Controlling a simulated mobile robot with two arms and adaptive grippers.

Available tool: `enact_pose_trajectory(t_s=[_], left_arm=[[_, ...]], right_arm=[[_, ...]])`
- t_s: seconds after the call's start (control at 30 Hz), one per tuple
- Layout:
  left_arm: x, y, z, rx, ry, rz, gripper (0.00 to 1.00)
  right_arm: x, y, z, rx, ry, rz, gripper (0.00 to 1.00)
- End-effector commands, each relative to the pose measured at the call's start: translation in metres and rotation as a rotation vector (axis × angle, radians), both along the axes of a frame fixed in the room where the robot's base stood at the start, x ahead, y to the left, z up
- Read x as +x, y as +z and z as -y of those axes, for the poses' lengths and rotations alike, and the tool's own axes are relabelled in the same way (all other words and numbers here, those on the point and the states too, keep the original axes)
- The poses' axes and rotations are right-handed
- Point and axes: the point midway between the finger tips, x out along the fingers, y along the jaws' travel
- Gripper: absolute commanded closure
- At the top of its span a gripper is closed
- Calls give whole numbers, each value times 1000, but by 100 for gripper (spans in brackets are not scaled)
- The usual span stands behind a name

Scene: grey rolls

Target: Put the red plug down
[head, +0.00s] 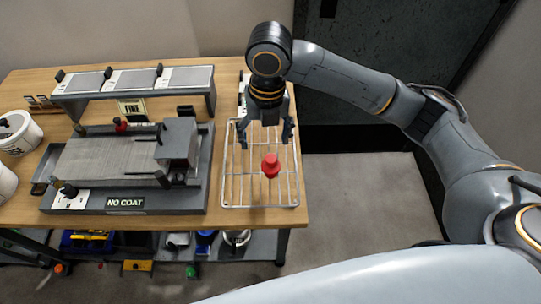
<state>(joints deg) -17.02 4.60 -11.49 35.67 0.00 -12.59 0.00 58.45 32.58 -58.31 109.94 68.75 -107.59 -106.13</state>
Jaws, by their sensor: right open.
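The red plug (271,165) is on the wire rack (231,185) at the right end of the wooden table, toward the rack's right side. My right gripper (266,135) is above the far part of the rack, pointing down, with its fingers spread open and nothing between them. In the picture the plug shows just below the fingertips, apart from them. My left gripper is not in view.
A grey machine (110,160) labelled "NO COAT" stands left of the rack. A raised panel shelf (135,88) is behind it. White buckets (18,132) are at the left edge. A lower shelf holds several coloured items. Open floor (350,190) lies to the right.

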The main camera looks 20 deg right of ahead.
Motion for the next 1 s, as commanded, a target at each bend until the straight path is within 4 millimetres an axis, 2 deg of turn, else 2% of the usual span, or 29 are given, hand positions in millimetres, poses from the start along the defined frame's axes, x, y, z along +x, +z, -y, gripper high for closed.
enact_pose_trajectory(t_s=[0.07,0.17,0.5,0.77,1.0], left_arm=[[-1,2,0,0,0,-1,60],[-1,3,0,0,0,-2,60],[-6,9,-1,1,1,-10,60],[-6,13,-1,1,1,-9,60],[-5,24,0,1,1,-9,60]], right_arm=[[0,7,7,-35,38,-11,25],[-1,-1,10,-48,54,-20,25],[-1,-64,10,-45,52,-20,25],[0,-83,11,-46,51,-17,25],[1,-118,15,-46,51,-17,25]])
